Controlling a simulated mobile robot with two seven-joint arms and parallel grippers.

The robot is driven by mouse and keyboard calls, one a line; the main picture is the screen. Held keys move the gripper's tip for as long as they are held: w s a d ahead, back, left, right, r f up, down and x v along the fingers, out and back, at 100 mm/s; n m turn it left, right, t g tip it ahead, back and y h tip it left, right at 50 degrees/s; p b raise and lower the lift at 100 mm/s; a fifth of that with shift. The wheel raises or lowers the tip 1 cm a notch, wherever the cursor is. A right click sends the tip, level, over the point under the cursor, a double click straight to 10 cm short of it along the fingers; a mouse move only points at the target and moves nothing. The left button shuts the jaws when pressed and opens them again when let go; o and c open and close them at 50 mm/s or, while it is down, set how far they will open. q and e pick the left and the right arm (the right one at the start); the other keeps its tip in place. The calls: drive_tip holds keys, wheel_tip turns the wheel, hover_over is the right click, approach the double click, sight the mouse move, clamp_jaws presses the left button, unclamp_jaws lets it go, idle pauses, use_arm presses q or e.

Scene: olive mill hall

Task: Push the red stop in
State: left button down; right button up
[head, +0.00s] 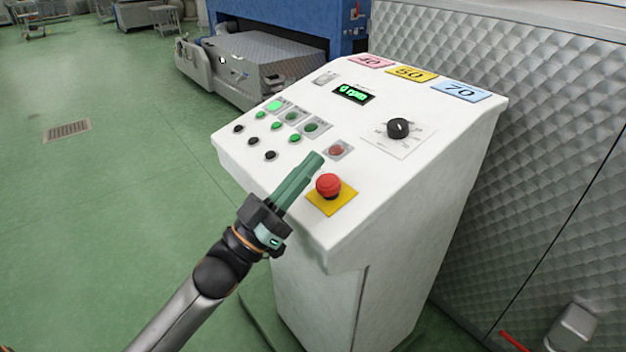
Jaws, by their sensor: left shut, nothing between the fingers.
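The red stop (328,185) is a mushroom-shaped button on a yellow square plate (334,201), near the front edge of the white sloping control panel (352,229). My left gripper (316,160) has green fingers, shut and empty. In the picture its fingertips are just above and to the left of the red stop, with a small gap between them. How high the fingertips are above the panel is hard to tell. My right gripper is not in view.
A quilted metal wall (520,150) stands on the right. Green floor (100,200) is open on the left.

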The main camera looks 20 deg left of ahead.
sight(313, 209)
use_arm(q)
drive_tip(key=f, duration=0.1)
drive_tip(key=w+f, duration=0.1)
drive_tip(key=f, duration=0.1)
drive_tip(key=shift+d+f+b, duration=0.15)
drive_tip(key=shift+d+b, duration=0.05)
drive_tip(key=shift+b, duration=0.2)
drive_tip(key=shift+d+f, duration=0.1)
drive_tip(key=shift+f, duration=0.15)
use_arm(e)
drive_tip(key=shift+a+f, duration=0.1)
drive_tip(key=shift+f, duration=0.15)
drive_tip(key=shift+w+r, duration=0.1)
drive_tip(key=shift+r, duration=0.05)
